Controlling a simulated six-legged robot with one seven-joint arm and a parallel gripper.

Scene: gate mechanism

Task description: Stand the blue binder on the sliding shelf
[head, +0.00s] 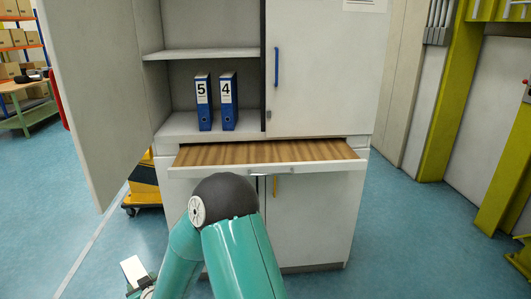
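Two blue binders stand upright side by side in the open left part of the white cabinet: one labelled 5 (204,116) and one labelled 4 (228,118). Below them the sliding shelf (268,152) is pulled out toward me. Its wood-coloured top is bare and its front edge is white. My teal arm with its dark elbow rises at the bottom centre, in front of the shelf's front edge.
The left cabinet door (95,90) stands wide open. The upper right door (325,75), with a blue handle, is shut. Lower doors (312,215) are below the shelf. A yellow cart (145,185) is at left. Yellow-green posts (440,90) stand at right. Blue floor is clear at right.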

